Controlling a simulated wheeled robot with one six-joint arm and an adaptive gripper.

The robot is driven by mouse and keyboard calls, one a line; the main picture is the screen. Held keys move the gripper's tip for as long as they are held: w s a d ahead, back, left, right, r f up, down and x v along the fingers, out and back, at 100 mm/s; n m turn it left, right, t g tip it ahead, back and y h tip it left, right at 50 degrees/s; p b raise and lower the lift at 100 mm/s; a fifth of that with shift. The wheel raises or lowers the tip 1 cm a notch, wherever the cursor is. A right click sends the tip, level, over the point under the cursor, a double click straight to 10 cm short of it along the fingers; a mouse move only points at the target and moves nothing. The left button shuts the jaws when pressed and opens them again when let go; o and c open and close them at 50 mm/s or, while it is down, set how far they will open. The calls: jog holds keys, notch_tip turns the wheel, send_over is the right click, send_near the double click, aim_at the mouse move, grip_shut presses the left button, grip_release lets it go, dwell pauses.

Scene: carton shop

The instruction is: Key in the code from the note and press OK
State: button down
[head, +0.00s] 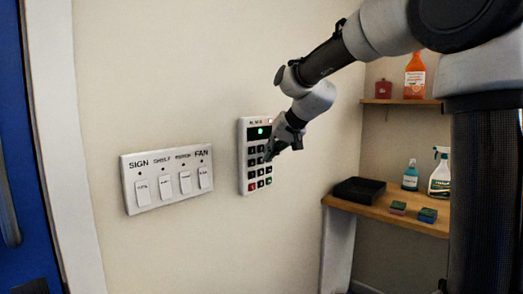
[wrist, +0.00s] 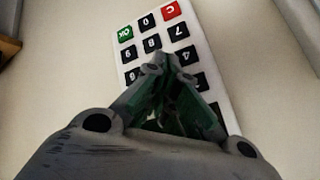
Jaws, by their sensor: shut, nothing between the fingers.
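A white keypad (head: 243,165) is fixed upright on the wall, with dark number keys and a small display (head: 260,132) lit green. In the wrist view the keypad (wrist: 205,62) appears turned over, with the green OK key (wrist: 125,33), the red C key (wrist: 171,11) and dark keys such as 7, 8, 9, 4 and 6 readable. My gripper (head: 268,155) is shut and empty in front of the keypad's right side. In the wrist view its fingertips (wrist: 168,64) cover the place of the 5 key; I cannot tell whether they touch. No note with a code is visible.
Left of the keypad is a white switch panel (head: 165,207) with several labelled rockers. A blue door (head: 15,130) stands at far left. At right, a wooden shelf (head: 400,211) holds a black tray (head: 359,190), bottles and sponges; a higher shelf (head: 402,102) holds an orange bottle (head: 415,78).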

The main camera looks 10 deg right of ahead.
dwell(0.3)
jog(key=s+d, duration=0.1)
jog(key=s, duration=0.1)
jog(key=s+d, duration=0.2)
dwell(0.4)
jog(key=shift+f, duration=0.1)
dwell(1.6)
